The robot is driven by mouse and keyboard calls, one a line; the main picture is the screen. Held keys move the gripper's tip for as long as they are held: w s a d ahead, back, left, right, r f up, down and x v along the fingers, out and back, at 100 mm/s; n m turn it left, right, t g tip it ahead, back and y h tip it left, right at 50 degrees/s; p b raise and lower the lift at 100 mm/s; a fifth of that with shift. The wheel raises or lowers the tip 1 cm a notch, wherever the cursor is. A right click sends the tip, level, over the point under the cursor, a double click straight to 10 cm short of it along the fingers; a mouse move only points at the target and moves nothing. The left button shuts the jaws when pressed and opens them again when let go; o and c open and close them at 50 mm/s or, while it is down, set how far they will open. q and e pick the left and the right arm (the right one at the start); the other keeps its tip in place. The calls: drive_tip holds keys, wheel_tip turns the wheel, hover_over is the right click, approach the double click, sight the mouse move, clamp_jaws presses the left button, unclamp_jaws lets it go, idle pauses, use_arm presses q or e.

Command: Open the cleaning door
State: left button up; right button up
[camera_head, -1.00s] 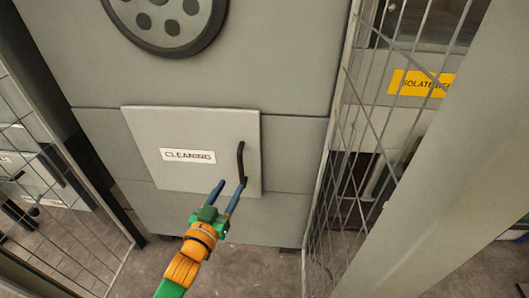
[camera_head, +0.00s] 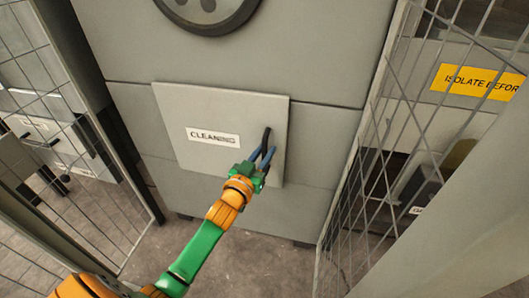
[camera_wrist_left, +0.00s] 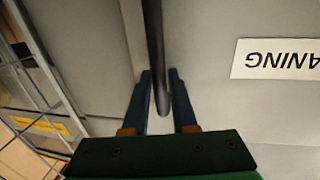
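The cleaning door (camera_head: 190,110) is a square grey panel with a white label reading CLEANING (camera_head: 213,138). It looks closed against the grey machine. Its black upright bar handle (camera_head: 266,141) is near the door's right edge. My left gripper (camera_head: 264,158) is at the handle's lower part, partly covering it. In the left wrist view, the handle (camera_wrist_left: 155,40) runs between the two blue fingers of my left gripper (camera_wrist_left: 162,75). The fingers stand apart on either side of the bar, with a visible gap. My right gripper is out of view.
Wire mesh panels stand at the left (camera_head: 62,150) and right (camera_head: 385,150) of the machine (camera_head: 330,50). A yellow warning sign (camera_head: 478,82) is behind the right mesh. A round dark-rimmed part is above the door. The floor (camera_head: 240,255) in front is clear.

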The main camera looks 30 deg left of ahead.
use_arm(q)
clamp_jaws()
idle(0.4)
idle(0.4)
